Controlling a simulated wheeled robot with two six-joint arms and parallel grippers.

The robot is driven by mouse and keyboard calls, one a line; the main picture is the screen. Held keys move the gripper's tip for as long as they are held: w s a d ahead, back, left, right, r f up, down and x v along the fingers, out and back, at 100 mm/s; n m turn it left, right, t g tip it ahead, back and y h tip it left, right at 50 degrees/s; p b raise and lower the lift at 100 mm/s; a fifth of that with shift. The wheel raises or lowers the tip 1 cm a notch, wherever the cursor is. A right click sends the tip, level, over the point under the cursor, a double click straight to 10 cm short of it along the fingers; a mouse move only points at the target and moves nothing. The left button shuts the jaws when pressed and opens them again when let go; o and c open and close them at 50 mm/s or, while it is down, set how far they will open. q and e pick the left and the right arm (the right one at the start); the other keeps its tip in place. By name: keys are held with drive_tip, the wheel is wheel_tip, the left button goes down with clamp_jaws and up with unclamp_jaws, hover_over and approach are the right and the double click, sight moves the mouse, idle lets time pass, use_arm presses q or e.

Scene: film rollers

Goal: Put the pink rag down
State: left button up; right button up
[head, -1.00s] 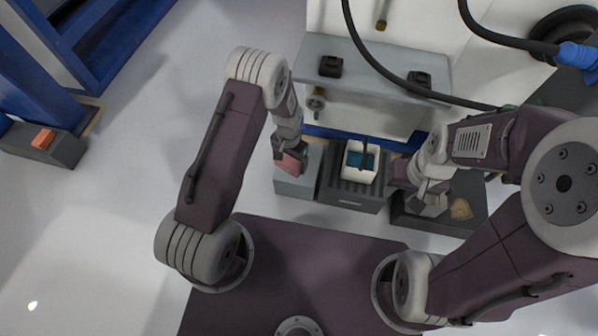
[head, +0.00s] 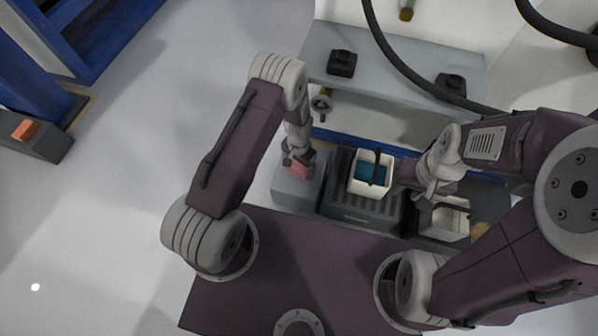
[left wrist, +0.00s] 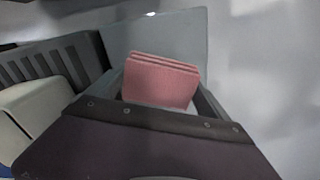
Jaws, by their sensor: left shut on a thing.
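The pink rag (head: 299,170) is a small folded cloth. My left gripper (head: 297,160) is shut on it, over the grey box (head: 288,196) at the left of the row. In the left wrist view the rag (left wrist: 160,82) stands up folded between the fingers, with the grey box (left wrist: 190,35) behind it. I cannot tell whether the rag touches the box. My right gripper (head: 432,192) is at the right, near a light open container (head: 456,222); its fingertips are too small and partly hidden to tell their state.
A dark ribbed stand (head: 345,207) beside the grey box bears a white container (head: 357,187) with blue contents and a dark handle. A grey shelf (head: 400,75) with black knobs and a hanging black cable (head: 385,55) lies behind.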

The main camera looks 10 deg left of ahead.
use_arm(q)
wheel_tip(320, 180, down, 4)
drive_tip(key=shift+r+b, duration=0.1)
drive_tip(key=shift+b, duration=1.15)
drive_tip(key=shift+r, duration=0.2)
drive_tip(key=shift+f, duration=0.25)
drive_tip(key=o, duration=0.9)
wheel_tip(320, 180, up, 8)
drive_tip(key=p, duration=0.5)
drive_tip(key=shift+r, duration=0.2)
wheel_tip(320, 180, up, 6)
drive_tip(key=a, duration=0.1)
wheel_tip(320, 180, up, 10)
drive_tip(key=n, duration=0.3)
hover_over(299, 165)
drive_tip(key=s+a, duration=0.4)
drive_tip(key=s+r, duration=0.2)
drive_tip(key=s, duration=0.1)
drive_tip(key=s+a+r+n, duration=0.1)
drive_tip(key=s+r, duration=0.2)
drive_tip(key=s+r+n+t, duration=0.1)
drive_tip(key=s+r, duration=0.1)
drive_tip(key=s, duration=0.1)
drive_tip(key=shift+s+a+r, duration=0.2)
drive_tip(key=shift+a+r, duration=0.05)
drive_tip(key=shift+a, duration=0.15)
